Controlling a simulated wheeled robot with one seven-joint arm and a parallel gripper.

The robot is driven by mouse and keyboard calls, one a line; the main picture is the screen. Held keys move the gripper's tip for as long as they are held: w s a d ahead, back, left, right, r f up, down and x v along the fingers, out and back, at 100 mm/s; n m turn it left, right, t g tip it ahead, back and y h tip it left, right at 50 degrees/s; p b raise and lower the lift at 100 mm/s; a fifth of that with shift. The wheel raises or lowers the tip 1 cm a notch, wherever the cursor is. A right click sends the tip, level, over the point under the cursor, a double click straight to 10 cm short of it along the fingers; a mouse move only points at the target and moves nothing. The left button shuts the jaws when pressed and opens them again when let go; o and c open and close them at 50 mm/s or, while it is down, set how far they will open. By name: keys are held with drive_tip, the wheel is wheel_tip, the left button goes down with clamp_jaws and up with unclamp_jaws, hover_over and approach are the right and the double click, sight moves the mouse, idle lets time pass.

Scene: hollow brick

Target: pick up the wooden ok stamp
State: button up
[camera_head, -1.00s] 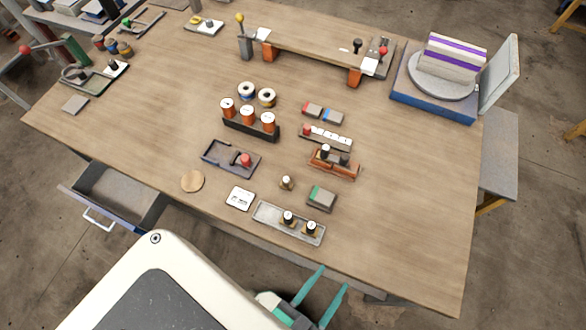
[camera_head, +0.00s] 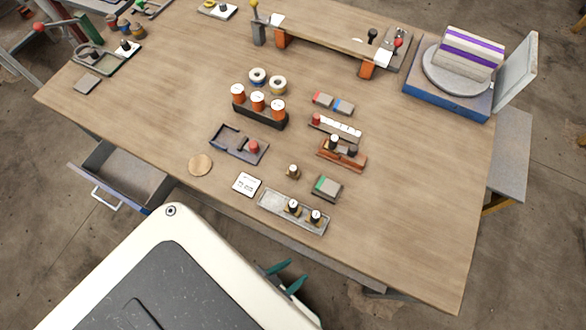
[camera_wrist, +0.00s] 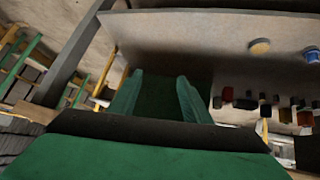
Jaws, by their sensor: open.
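Several small stamps with dark knobs and wooden-looking bases stand near the table's front; their lettering is too small to read, so I cannot tell which is the ok stamp. One small stamp (camera_head: 293,171) stands alone. Two more, a left stamp (camera_head: 293,207) and a right stamp (camera_head: 315,217), stand upright in a grey tray (camera_head: 272,202). My gripper (camera_head: 288,277) shows green fingers, partly hidden behind my white body, off the table's front edge and apart from all stamps. In the wrist view my gripper (camera_wrist: 158,92) is open, with nothing between the fingers.
A green-topped pad (camera_head: 327,188), a white card (camera_head: 247,184), a round wooden disc (camera_head: 200,165) and a dark tray with a red knob (camera_head: 238,145) crowd around the stamps. An open drawer (camera_head: 120,175) juts out at left. The table's right front is clear.

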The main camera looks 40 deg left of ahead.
drive_tip(key=a+r+n+g, duration=0.2)
drive_tip(key=a+r+g, duration=0.15)
drive_tip(key=a, duration=0.95)
drive_tip(key=a+r+g+h, duration=0.1)
drive_tip(key=a+r+g, duration=0.1)
drive_tip(key=r, duration=0.4)
drive_tip(key=a+r+g+h, duration=0.1)
drive_tip(key=a+r+g, duration=0.15)
drive_tip(key=r, duration=0.45)
drive_tip(key=w+r+n, duration=0.1)
drive_tip(key=w+n, duration=0.1)
drive_tip(key=w, duration=0.1)
drive_tip(key=w+a+r+n+y, duration=0.1)
drive_tip(key=w+n, duration=0.2)
drive_tip(key=w+r+n, duration=0.2)
drive_tip(key=w, duration=0.1)
drive_tip(key=shift+w+a+r+g+y, duration=0.1)
drive_tip(key=shift+w+a+g+y, duration=0.15)
drive_tip(key=shift+g+y, duration=0.15)
drive_tip(key=w+d+r+n+y, duration=0.2)
drive_tip(key=w+r+n, duration=0.4)
drive_tip(key=w+n, duration=0.4)
hover_over(293, 168)
drive_tip(key=f, duration=0.5)
drive_tip(key=shift+w+d, duration=0.1)
drive_tip(key=shift+w, duration=0.1)
drive_tip(key=shift+s+f, duration=0.15)
drive_tip(key=shift+f, duration=2.8)
